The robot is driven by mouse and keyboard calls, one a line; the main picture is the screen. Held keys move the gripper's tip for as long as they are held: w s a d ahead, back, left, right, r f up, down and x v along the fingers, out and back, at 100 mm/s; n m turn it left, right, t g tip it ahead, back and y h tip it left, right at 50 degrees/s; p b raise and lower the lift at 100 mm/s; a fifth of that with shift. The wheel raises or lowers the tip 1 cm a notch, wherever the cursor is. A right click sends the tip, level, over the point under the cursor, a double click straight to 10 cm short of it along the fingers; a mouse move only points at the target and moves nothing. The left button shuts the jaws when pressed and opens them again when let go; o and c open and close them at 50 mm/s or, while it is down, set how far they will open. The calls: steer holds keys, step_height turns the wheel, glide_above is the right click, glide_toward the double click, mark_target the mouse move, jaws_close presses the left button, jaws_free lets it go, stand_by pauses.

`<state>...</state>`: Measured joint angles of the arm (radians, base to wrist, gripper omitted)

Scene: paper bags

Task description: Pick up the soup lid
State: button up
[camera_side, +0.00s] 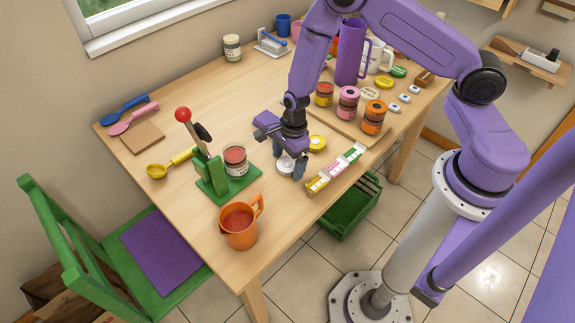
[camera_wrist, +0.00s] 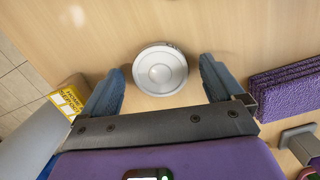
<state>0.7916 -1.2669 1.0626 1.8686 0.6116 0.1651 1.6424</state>
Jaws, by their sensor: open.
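A round white lid (camera_wrist: 160,69) with a raised centre lies flat on the wooden table. In the wrist view it sits between the two fingers of my gripper (camera_wrist: 158,88), with a clear gap on each side. In the side view the lid (camera_side: 285,165) shows partly behind and between the fingers of my gripper (camera_side: 291,169), which points down at the table. My gripper is open and empty. Whether this is the soup lid cannot be read from any marking.
A yellow lid (camera_side: 317,143) lies just behind my gripper. A strip of small packets (camera_side: 337,168) lies to the right. A green press with a jar (camera_side: 235,160) stands left, and an orange jug (camera_side: 240,226) stands at the front edge. Several jars stand on a board at back right.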

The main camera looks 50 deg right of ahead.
steer(key=c, duration=1.1)
steer(key=shift+r, duration=0.15)
